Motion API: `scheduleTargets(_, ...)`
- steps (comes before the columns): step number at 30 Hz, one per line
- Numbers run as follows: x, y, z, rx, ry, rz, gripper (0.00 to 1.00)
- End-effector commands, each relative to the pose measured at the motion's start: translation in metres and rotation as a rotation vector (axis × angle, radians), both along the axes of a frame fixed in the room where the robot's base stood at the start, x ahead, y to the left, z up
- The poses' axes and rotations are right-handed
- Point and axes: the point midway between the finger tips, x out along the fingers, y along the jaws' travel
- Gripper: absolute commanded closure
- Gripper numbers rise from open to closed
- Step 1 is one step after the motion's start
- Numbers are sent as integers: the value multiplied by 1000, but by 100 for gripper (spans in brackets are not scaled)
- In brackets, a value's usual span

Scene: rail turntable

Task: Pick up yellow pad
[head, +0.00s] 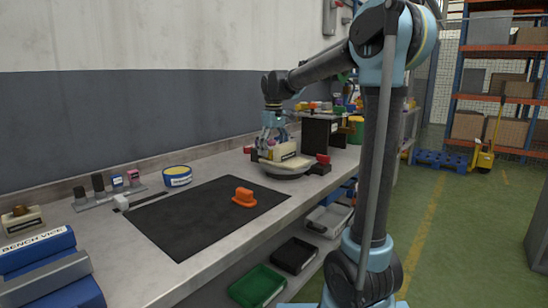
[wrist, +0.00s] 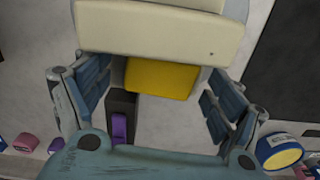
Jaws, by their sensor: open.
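The yellow pad (wrist: 160,78) shows in the wrist view as a yellow block against the edge of a large cream block (wrist: 160,35). My gripper (wrist: 157,88) is open, with one finger on each side of the pad and clear gaps between. In the head view my gripper (head: 272,135) points down over the cream block (head: 283,150) on the round turntable (head: 287,170). I cannot make out the yellow pad clearly in the head view. Whether the fingers are level with the pad is hard to tell.
A dark block with a purple part (wrist: 119,125) lies close to the left finger. A black mat (head: 190,225) with an orange piece (head: 244,197) and a blue-and-yellow tape roll (head: 177,176) are to the left.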

Motion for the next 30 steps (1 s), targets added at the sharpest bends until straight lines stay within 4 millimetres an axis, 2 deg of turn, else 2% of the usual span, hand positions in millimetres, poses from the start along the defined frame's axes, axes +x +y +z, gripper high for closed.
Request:
scheduleTargets(7,0,0,-1,0,0,-1,14)
scheduleTargets(13,1,-1,-1,0,0,-2,58)
scheduleTargets(16,1,-1,-1,0,0,-2,58)
scheduleTargets(17,1,-1,-1,0,0,-2,62)
scheduleTargets(24,0,-1,1,0,0,-2,62)
scheduleTargets(30,0,-1,23,0,0,-2,62)
